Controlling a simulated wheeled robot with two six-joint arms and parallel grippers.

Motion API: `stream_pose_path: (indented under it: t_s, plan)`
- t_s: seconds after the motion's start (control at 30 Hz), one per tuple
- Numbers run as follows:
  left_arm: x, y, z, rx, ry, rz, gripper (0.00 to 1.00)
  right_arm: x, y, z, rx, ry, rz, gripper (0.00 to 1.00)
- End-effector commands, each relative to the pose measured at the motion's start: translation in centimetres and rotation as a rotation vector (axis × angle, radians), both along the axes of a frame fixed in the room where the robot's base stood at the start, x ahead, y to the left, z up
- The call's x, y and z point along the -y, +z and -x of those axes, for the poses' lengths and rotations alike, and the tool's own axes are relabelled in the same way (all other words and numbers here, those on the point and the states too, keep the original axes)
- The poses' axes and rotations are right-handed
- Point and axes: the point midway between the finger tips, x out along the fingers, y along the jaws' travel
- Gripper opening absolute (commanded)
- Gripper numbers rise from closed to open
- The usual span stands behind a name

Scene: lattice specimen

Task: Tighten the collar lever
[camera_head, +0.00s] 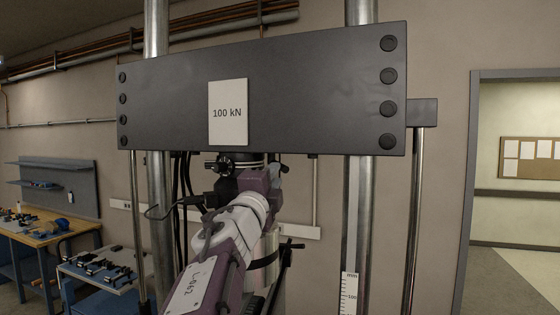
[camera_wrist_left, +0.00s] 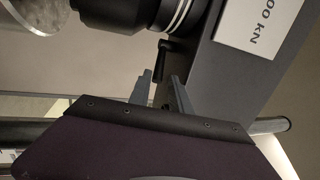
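The dark collar (camera_wrist_left: 125,12) with pale rings shows at the top of the left wrist view. A short black lever (camera_wrist_left: 164,52) sticks out beside it. My left gripper (camera_wrist_left: 161,76) is open, its two grey fingers apart, with the lever's free end at or between the fingertips. I cannot tell whether either finger touches it. In the head view, black collar parts (camera_head: 238,158) sit just under the crosshead. My purple and white left arm reaches up there and hides the gripper's fingers. My right gripper is not in view.
The wide dark crosshead (camera_head: 300,90) with a "100 kN" label (camera_head: 228,112) spans the frame between steel columns (camera_head: 157,190). A black handle (camera_head: 292,245) shows lower on the rig. A workbench (camera_head: 50,232) with tools stands at left, a doorway (camera_head: 515,180) at right.

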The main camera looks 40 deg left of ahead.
Motion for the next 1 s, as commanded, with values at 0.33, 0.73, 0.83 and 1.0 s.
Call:
stream_pose_path:
  t_s: [0.33,0.73,0.83,1.0]
  plan:
    - [-2.2,1.7,-5.6,-0.001,-0.001,-0.001,0.24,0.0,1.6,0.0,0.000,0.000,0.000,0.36]
    - [-2.4,1.7,-5.9,0.000,0.001,-0.001,0.00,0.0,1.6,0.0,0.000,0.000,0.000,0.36]
    - [-2.4,1.8,-5.9,0.000,0.001,-0.001,0.00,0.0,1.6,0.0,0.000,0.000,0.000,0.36]
    - [-2.4,1.8,-5.9,0.001,0.001,0.000,0.00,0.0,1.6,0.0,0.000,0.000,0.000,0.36]
